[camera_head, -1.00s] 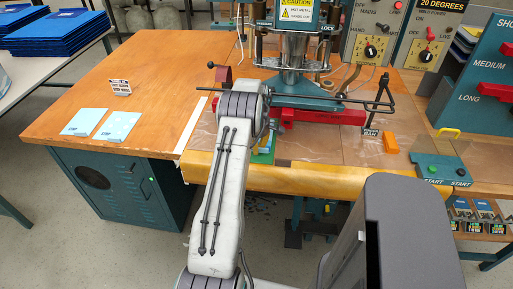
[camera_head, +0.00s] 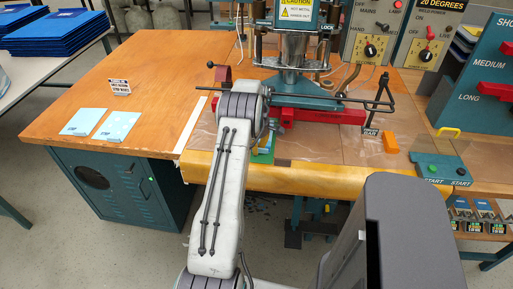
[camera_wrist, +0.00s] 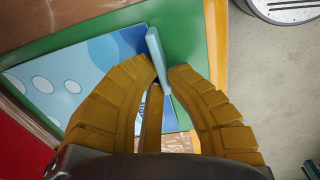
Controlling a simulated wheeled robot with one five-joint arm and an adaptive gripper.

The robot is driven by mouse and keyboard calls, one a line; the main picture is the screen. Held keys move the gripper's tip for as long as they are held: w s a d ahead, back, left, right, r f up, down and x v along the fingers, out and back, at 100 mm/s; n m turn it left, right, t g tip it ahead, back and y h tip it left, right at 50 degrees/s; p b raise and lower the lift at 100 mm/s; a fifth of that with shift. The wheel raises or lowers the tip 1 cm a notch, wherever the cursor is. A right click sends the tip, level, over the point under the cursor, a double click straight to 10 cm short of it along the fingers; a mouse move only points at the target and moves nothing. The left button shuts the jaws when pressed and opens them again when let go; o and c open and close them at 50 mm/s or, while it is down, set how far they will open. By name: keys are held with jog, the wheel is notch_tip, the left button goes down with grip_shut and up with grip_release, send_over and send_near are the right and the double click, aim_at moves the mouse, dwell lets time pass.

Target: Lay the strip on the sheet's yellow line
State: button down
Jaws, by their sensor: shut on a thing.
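My gripper (camera_wrist: 164,78) is shut on a narrow light-blue strip (camera_wrist: 154,46), whose upper end sticks out beyond the fingertips in the wrist view. Below it lies a blue sheet (camera_wrist: 102,52) with paler patches and white ovals, on a green board (camera_wrist: 190,38). A yellowish-brown band shows between the fingers; I cannot tell whether it is the sheet's line. The fingers cover part of the sheet, and I cannot tell whether the strip touches it. In the head view, my arm hides the gripper and most of the green board (camera_head: 264,157).
The welding press (camera_head: 291,60) with its red bar (camera_head: 345,117) stands just behind the board. Two light-blue pads (camera_head: 117,126) lie on the wooden table (camera_head: 115,70) at left. An orange block (camera_head: 390,144) and the start box (camera_head: 440,167) are at right.

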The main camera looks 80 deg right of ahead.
jog(key=shift+d, duration=0.1)
dwell(0.7)
jog(key=c, duration=1.3)
grip_release()
jog(key=shift+a+r+p, duration=0.25)
jog(key=shift+r+p, duration=0.05)
jog(key=shift+r, duration=0.55)
jog(key=shift+a+r+p, duration=0.2)
jog(key=shift+r+p, duration=0.1)
jog(key=shift+r, duration=0.55)
jog(key=shift+s+a+r+b, duration=0.15)
jog(key=shift+a+r+b, duration=0.35)
jog(key=shift+a, duration=0.85)
jog(key=shift+s+a+r+b, duration=0.15)
jog(key=shift+a+r+b, duration=0.4)
jog(key=shift+a, duration=0.8)
jog(key=shift+s+a+r+b, duration=0.15)
jog(key=shift+a+r+b, duration=0.35)
jog(key=shift+a, duration=0.85)
